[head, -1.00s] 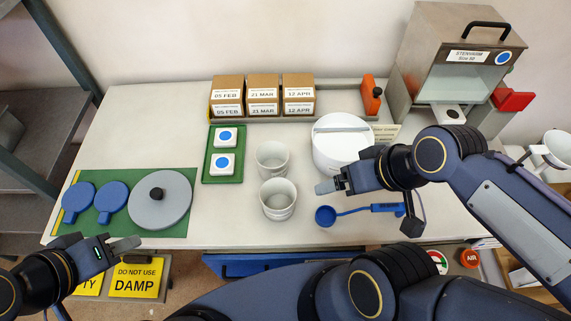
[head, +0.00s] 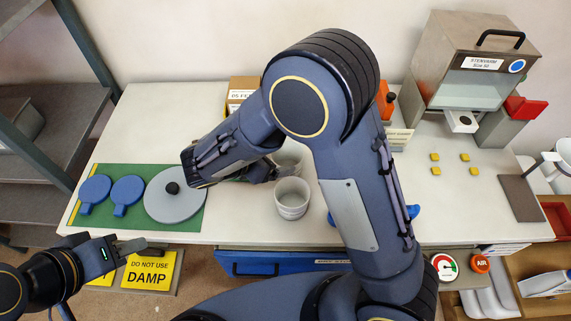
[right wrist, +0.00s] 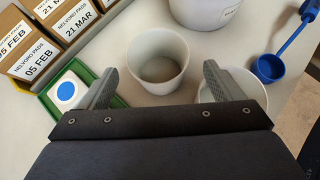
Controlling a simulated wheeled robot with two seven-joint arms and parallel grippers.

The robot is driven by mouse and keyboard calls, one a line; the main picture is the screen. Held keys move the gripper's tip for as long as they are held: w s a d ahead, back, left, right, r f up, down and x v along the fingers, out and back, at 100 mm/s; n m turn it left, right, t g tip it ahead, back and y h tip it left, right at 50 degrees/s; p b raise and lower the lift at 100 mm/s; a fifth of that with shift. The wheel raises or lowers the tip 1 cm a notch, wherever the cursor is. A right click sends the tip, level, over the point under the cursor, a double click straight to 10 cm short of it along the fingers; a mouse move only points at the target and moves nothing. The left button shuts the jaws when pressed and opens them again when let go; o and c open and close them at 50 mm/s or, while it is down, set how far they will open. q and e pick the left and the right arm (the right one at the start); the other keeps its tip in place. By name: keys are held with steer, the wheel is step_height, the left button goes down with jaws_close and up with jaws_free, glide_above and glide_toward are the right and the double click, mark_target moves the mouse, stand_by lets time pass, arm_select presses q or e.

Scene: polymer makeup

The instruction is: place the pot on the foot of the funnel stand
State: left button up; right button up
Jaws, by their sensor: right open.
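Two whitish cup-shaped pots stand upright on the table. The far pot (head: 288,158) is partly covered by my right arm in the head view. The near pot (head: 292,199) stands just in front of it. My right gripper (head: 270,173) is open and empty at their left. In the right wrist view the far pot (right wrist: 158,58) lies ahead between the open fingers, and the near pot (right wrist: 238,88) is partly behind the right finger. The funnel stand (head: 548,160) is at the far right, with a flat brown foot (head: 520,198). My left gripper (head: 130,246) hovers near the front left edge; its opening is unclear.
A grey disc lid (head: 173,196) and blue paddles lie on a green mat at left. Labelled boxes (right wrist: 60,20), a green tray (right wrist: 78,78) and a blue scoop (right wrist: 270,67) surround the pots. Several yellow blocks (head: 450,163) lie before the steel cabinet (head: 475,65).

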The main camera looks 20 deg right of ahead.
steer(key=x, duration=0.2)
steer(key=p+x, duration=0.1)
steer(key=x, duration=0.4)
steer(key=shift+w+f+p, duration=0.2)
steer(key=shift+f+p, duration=0.2)
steer(key=shift+f, duration=0.1)
steer(key=c, duration=0.8)
step_height(320, 180, up, 10)
steer(key=shift+f+b, duration=0.1)
steer(key=shift+b, duration=0.4)
steer(key=shift+c, duration=0.3)
steer(key=r+n+t+y, duration=0.2)
steer(key=n+t+y, duration=0.15)
steer(key=n, duration=0.25)
glide_above(297, 154)
steer(key=w+d, duration=0.2)
steer(key=w, duration=0.1)
steer(key=n, duration=0.1)
steer(key=n+t+y, duration=0.1)
steer(key=d+n+y, duration=0.1)
steer(key=shift+s+d+f+t+y, duration=0.1)
steer(key=shift+s+f+t+y, duration=0.15)
steer(key=shift+t, duration=0.1)
